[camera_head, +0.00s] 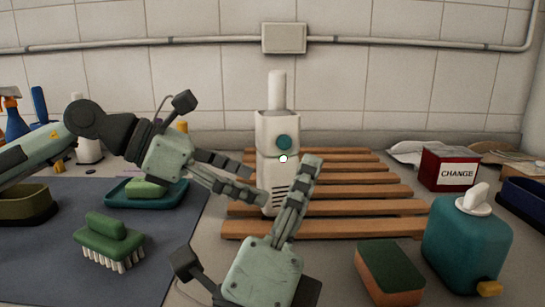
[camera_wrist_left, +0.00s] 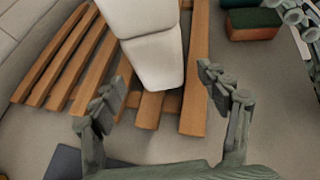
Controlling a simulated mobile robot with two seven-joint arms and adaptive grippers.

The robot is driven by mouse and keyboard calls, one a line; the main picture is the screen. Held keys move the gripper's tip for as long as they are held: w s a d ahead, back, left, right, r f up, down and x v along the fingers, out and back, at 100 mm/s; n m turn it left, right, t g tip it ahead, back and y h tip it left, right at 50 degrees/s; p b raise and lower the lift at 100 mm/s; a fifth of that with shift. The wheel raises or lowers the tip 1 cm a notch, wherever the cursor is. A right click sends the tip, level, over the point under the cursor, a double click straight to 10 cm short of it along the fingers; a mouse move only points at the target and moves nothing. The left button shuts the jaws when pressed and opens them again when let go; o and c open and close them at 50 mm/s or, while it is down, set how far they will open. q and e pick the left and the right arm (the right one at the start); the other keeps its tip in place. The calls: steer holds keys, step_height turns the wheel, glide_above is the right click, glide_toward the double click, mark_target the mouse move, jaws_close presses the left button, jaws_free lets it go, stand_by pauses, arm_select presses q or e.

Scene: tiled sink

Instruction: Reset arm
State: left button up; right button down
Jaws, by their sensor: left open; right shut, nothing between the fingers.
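A white upright device (camera_head: 277,135) with a teal round button and dark vents stands on a wooden slatted rack (camera_head: 370,190). The device also shows in the left wrist view (camera_wrist_left: 152,50), just beyond my left fingers. My left gripper (camera_head: 257,180) is open and empty, its fingers pointing at the device's lower left side. In the left wrist view its two fingers (camera_wrist_left: 160,82) are spread wide, with the device's base between and ahead of them. My right gripper (camera_head: 311,162) is shut and empty, pointing up in front of the device and hiding part of its right side.
A green brush (camera_head: 108,240) and a teal dish with green soap (camera_head: 147,193) are on the dark mat at left. A sponge (camera_head: 390,270), teal bottle (camera_head: 465,245) and red "CHANGE" box (camera_head: 449,168) are at right. The tiled wall closes off the back.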

arm_select(q)
steer(key=v, duration=0.4)
steer(key=shift+a, duration=0.15)
arm_select(e)
steer(key=shift+s+a+f+g, duration=0.15)
steer(key=shift+a+g, duration=0.15)
steer(key=shift+a, duration=0.05)
